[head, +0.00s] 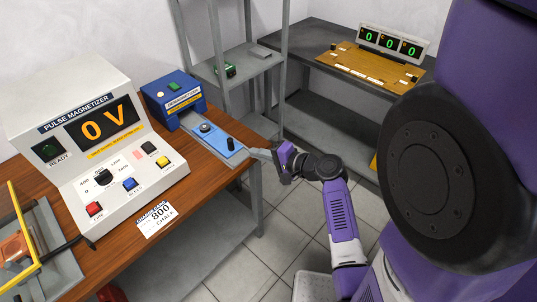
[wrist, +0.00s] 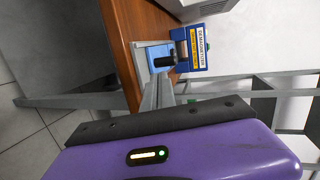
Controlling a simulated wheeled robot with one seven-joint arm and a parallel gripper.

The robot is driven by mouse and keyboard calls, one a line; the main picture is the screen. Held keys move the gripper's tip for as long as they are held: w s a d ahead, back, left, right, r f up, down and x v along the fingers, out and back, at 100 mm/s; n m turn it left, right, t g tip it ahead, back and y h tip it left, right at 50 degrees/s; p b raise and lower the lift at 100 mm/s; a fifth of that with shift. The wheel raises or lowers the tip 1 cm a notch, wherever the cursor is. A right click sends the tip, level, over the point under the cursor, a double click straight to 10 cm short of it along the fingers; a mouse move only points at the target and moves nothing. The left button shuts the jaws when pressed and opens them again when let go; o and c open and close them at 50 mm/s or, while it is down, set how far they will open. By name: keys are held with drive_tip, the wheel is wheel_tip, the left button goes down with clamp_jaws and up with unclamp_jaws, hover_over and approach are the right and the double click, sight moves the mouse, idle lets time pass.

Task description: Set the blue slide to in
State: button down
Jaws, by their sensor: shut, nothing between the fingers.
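The blue slide (head: 219,141) lies on a pale grey rail and sticks out in front of the blue demagnetizer box (head: 172,97), at the right end of the wooden bench. A black knob (head: 231,144) stands near the slide's outer end, and a small round grey piece (head: 205,127) sits farther in. My gripper (head: 254,153) is shut and empty, just off the slide's outer end. In the wrist view my closed fingers (wrist: 158,92) point toward the black knob (wrist: 164,60); whether they touch it I cannot tell. The demagnetizer box (wrist: 196,48) is beyond, to the right.
The white pulse magnetizer (head: 95,125), reading 0 V, stands left on the bench (head: 190,210). A grey metal shelf (head: 245,70) rises behind the slide. A dark bench with a wooden board (head: 370,68) is at the back right. Tiled floor is open below.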

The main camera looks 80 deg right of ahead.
sight(209, 127)
drive_tip(key=x, duration=0.4)
drive_tip(key=r+p+x, duration=0.1)
drive_tip(key=x, duration=0.1)
drive_tip(key=shift+w+d, duration=0.15)
drive_tip(key=shift+w, duration=0.35)
drive_tip(key=w+d+b, duration=0.1)
drive_tip(key=w+d, duration=0.2)
drive_tip(key=w, duration=0.2)
drive_tip(key=w+d+b, duration=0.1)
drive_tip(key=w+d, duration=0.2)
drive_tip(key=w, duration=0.2)
drive_tip(key=w+d+b, duration=0.1)
drive_tip(key=w+d, duration=0.2)
drive_tip(key=w, duration=0.1)
drive_tip(key=shift+w+b, duration=0.4)
